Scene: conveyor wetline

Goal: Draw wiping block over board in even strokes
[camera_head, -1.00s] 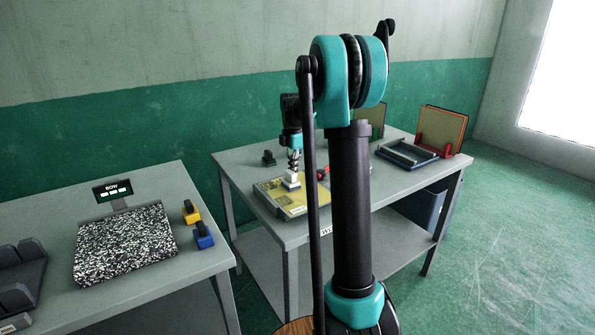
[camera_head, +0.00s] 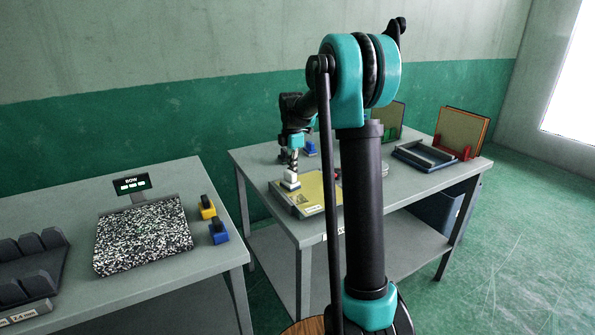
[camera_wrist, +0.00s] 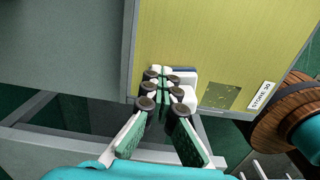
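The board (camera_head: 322,188) is a yellow-green panel with a grey rim, lying flat on the right-hand table. The wiping block (camera_head: 291,181) is small and whitish and sits at the board's left part. My gripper (camera_head: 291,161) is above the block, with its fingers closed down onto it. In the wrist view my gripper (camera_wrist: 162,92) is shut on the block (camera_wrist: 187,77), and its fingers hide much of it. The board (camera_wrist: 215,35) fills the upper right there, and the block is by its near left corner. A small label (camera_wrist: 262,96) and a darker patch lie on the board.
A left table holds a speckled panel (camera_head: 143,238), a small display (camera_head: 129,183), a yellow block (camera_head: 208,208) and a blue block (camera_head: 219,234). The right table has a dark tray (camera_head: 424,156) and upright panels (camera_head: 462,130). My arm hides its middle.

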